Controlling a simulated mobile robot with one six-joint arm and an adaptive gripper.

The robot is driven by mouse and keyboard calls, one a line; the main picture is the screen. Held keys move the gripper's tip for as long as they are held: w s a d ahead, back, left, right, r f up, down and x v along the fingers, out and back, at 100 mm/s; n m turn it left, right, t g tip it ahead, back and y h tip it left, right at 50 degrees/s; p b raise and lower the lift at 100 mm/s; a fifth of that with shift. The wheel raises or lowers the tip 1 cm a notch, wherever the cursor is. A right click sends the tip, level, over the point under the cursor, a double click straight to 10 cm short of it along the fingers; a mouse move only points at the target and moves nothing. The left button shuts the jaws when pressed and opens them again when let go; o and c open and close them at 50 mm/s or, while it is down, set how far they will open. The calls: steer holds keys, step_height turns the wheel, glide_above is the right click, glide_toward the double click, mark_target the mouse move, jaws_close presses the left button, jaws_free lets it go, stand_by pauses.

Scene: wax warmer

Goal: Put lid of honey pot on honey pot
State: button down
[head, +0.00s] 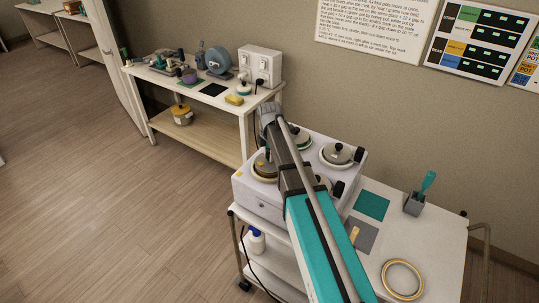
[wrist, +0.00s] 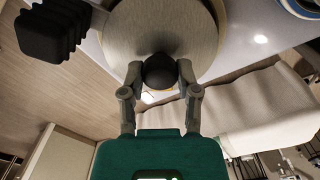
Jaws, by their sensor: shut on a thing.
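My gripper (wrist: 160,75) is shut on the black knob (wrist: 159,71) of a round grey lid (wrist: 125,35) in the wrist view. A yellow edge shows around part of this lid. In the head view, my arm hides most of the gripper. The lid is at the yellow-rimmed front-left pot (head: 263,176) of the white warmer (head: 262,203), which I take for the honey pot. The lid appears roughly level over the pot. I cannot tell whether it rests fully on the rim.
Other lidded pots, including the back-right one (head: 338,154), stand close by on the warmer. A black ribbed part (wrist: 52,32) is near the lid. A yellow-edged ring (head: 402,262) lies on the white cart (head: 445,240). A tool holder (head: 413,204) stands behind it.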

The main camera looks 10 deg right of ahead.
steer(key=shift+f+b, duration=0.45)
steer(key=shift+f, duration=0.1)
steer(key=shift+c, duration=1.3)
jaws_free()
steer(key=shift+r, duration=0.2)
steer(key=shift+r+p, duration=3.85)
steer(key=shift+p, duration=0.15)
